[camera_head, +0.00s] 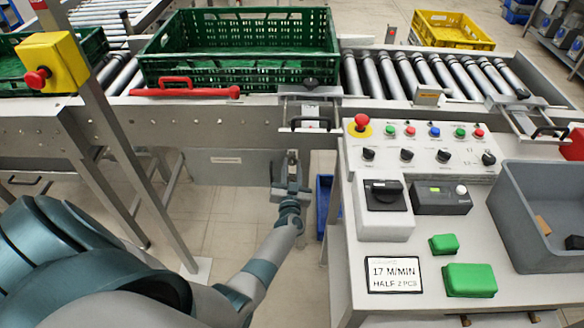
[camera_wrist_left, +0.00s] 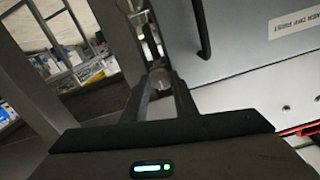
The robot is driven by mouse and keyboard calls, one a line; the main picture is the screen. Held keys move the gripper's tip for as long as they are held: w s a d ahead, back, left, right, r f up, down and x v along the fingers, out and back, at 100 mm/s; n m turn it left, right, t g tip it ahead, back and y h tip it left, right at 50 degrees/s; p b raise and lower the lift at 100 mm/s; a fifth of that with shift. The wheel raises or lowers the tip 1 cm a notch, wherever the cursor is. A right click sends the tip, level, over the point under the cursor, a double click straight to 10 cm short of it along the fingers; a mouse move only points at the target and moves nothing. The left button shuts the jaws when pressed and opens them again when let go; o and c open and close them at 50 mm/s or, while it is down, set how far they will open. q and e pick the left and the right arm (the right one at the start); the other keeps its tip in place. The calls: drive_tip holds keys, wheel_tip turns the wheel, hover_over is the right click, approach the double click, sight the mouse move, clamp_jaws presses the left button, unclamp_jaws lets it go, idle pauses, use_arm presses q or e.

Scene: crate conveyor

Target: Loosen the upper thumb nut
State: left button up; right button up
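My left gripper (camera_head: 291,165) is low in front of the conveyor's grey side panel in the head view. In the left wrist view its two fingers (camera_wrist_left: 160,80) stand apart, with a small round grey knob (camera_wrist_left: 159,77) showing between their tips. The knob looks like a thumb nut. I cannot tell whether the fingers touch it or are just around it. A grey upright bar (camera_wrist_left: 141,30) with small rounded parts shows beyond the fingertips. In the head view the gripper hides the knob. My right gripper is not in view.
The conveyor carries green crates (camera_head: 240,80), with a red bar (camera_head: 185,92) along its edge. The control console (camera_head: 420,160) stands close right of my left gripper, a blue bin (camera_head: 326,205) below. A post with a red stop button (camera_head: 37,79) is at left. A dark handle (camera_wrist_left: 201,28) is near the fingers.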

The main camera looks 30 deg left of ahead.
use_arm(q)
drive_tip(key=shift+n, duration=1.1)
drive_tip(key=n+b, duration=0.1)
drive_tip(key=n, duration=0.1)
drive_tip(key=shift+f+n, duration=0.1)
drive_tip(key=shift+n, duration=1.1)
drive_tip(key=n+b, duration=0.1)
drive_tip(key=n, duration=0.1)
drive_tip(key=shift+n, duration=0.3)
drive_tip(key=n+b, duration=0.3)
drive_tip(key=n, duration=0.5)
drive_tip(key=shift+n, duration=0.4)
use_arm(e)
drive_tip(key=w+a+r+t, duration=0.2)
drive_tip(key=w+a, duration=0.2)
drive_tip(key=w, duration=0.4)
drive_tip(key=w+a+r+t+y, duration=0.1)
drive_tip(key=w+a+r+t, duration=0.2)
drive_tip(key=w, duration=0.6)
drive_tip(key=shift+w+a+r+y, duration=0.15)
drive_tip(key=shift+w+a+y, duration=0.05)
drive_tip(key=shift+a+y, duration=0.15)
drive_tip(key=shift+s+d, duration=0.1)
